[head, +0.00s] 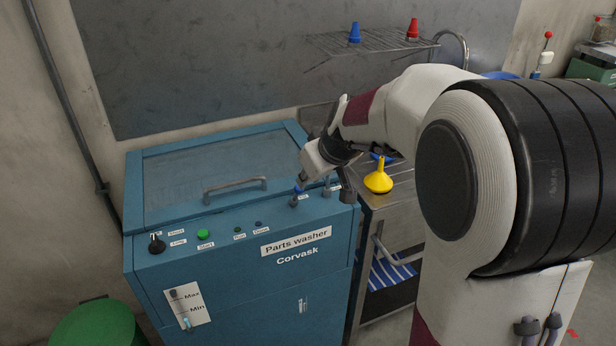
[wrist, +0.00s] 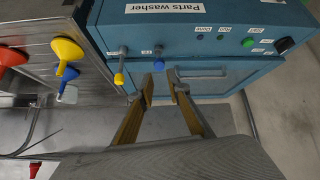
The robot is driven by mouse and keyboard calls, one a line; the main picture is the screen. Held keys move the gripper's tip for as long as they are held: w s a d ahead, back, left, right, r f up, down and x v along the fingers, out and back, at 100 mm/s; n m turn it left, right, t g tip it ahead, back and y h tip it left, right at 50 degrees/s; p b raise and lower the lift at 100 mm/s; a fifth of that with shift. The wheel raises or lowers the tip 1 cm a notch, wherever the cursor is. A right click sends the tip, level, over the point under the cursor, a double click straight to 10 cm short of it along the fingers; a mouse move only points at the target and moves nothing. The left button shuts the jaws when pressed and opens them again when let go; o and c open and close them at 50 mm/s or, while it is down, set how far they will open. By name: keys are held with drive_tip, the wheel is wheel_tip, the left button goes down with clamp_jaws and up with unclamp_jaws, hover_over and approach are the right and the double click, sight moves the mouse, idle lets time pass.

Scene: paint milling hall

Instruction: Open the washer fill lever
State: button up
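The blue parts washer (head: 240,290) has two small levers on the right of its top front panel. The blue-tipped lever (head: 296,199) also shows in the wrist view (wrist: 158,64). The yellow-tipped lever (wrist: 119,77) stands beside it. Each has a small white label, too small to read, so I cannot tell by print which is the fill lever. My gripper (wrist: 163,82) is open and empty, with its fingertips close to the blue knob. The knob lies nearer the left finger in the wrist view; contact is not clear.
The washer's closed lid has a handle (head: 236,187). A black knob (head: 156,244) and a green button (head: 203,236) sit left on the panel. A metal sink table beside the washer holds a yellow funnel (head: 378,178). A wire shelf (head: 375,41) hangs behind.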

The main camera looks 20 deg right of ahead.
drive_tip(key=shift+a, duration=0.2)
clamp_jaws()
drive_tip(key=w+a+r+n, duration=0.3)
drive_tip(key=w+a, duration=0.3)
drive_tip(key=a, duration=0.1)
drive_tip(key=d+r, duration=0.1)
drive_tip(key=d+r+g+h, duration=0.1)
drive_tip(key=d+r+g, duration=0.1)
drive_tip(key=shift+s+r+m+h, duration=0.25)
drive_tip(key=shift+r+m+h, duration=0.05)
drive_tip(key=shift+r+h, duration=0.1)
drive_tip(key=shift+w+f, duration=0.1)
drive_tip(key=shift+f, duration=0.1)
